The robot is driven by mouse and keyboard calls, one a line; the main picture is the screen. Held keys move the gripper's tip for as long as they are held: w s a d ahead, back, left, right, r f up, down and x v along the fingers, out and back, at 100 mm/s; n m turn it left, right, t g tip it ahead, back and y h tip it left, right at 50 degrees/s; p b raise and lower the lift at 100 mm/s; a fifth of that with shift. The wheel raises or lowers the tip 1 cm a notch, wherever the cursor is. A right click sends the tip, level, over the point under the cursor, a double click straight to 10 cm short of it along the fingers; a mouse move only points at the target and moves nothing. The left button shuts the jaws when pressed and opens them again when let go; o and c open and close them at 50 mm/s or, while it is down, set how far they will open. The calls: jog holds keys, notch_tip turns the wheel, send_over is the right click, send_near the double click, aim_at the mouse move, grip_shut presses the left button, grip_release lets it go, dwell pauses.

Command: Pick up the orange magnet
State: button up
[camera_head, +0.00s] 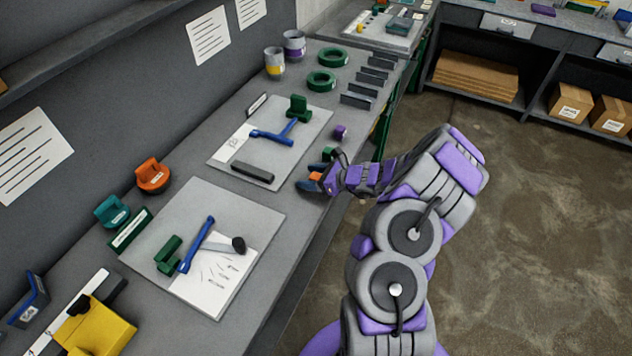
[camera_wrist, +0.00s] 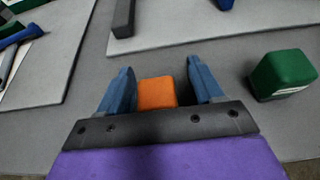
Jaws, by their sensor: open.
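A small orange block, apparently the orange magnet (camera_wrist: 157,92), sits between the two blue fingers of my gripper (camera_wrist: 158,72) in the wrist view. The fingers stand apart, with a gap visible on each side of it. Its lower part is hidden by the dark gripper bar. In the head view my gripper (camera_head: 310,178) is low at the bench's front edge, with the orange magnet (camera_head: 315,176) showing between the fingers. A green block (camera_wrist: 283,74) with a white label stands right of the right finger, apart from it.
A small purple block (camera_head: 340,131) lies farther along the bench edge. A grey board (camera_head: 306,140) with a blue tool and dark bar lies behind my gripper. A round orange piece with a handle (camera_head: 152,176) stands at the left. Bare bench (camera_wrist: 85,70) surrounds the fingers.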

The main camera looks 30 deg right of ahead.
jog(key=shift+c, duration=0.4)
jog(key=shift+a, duration=0.1)
jog(key=c, duration=1)
